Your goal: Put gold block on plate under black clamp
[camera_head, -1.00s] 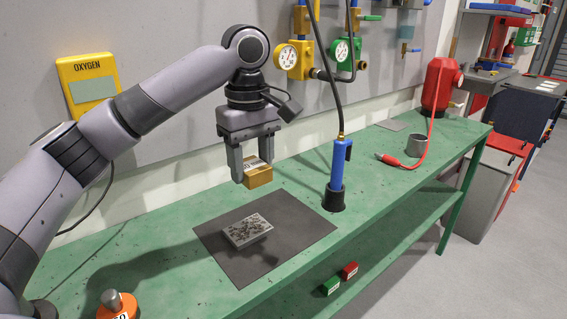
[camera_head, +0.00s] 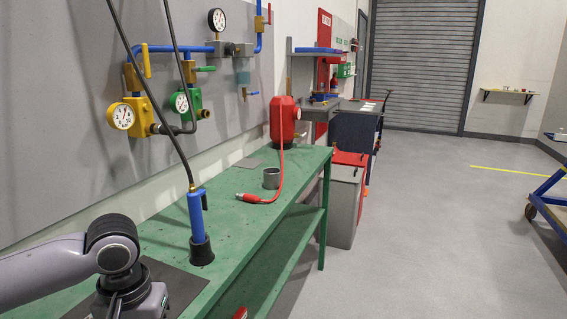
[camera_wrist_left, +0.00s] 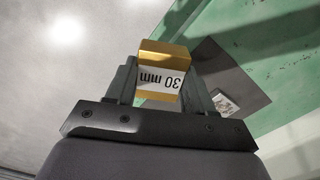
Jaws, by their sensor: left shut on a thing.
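My left gripper (camera_wrist_left: 161,82) is shut on the gold block (camera_wrist_left: 158,50), which has a white label reading 30 mm. The block sits between the two fingers in the left wrist view, held in the air. In the head view only my left arm and wrist show at the bottom left; the fingers and block are below the frame edge. My right gripper is in no view. I see no black clamp and no plate under one in these frames.
The green bench (camera_head: 232,222) carries a dark mat (camera_head: 172,278), a blue torch (camera_head: 197,218) in a black holder, a grey cup (camera_head: 271,178) and a red hose. A speckled grey block (camera_wrist_left: 223,103) lies on the mat. Open floor (camera_head: 420,230) lies right of the bench.

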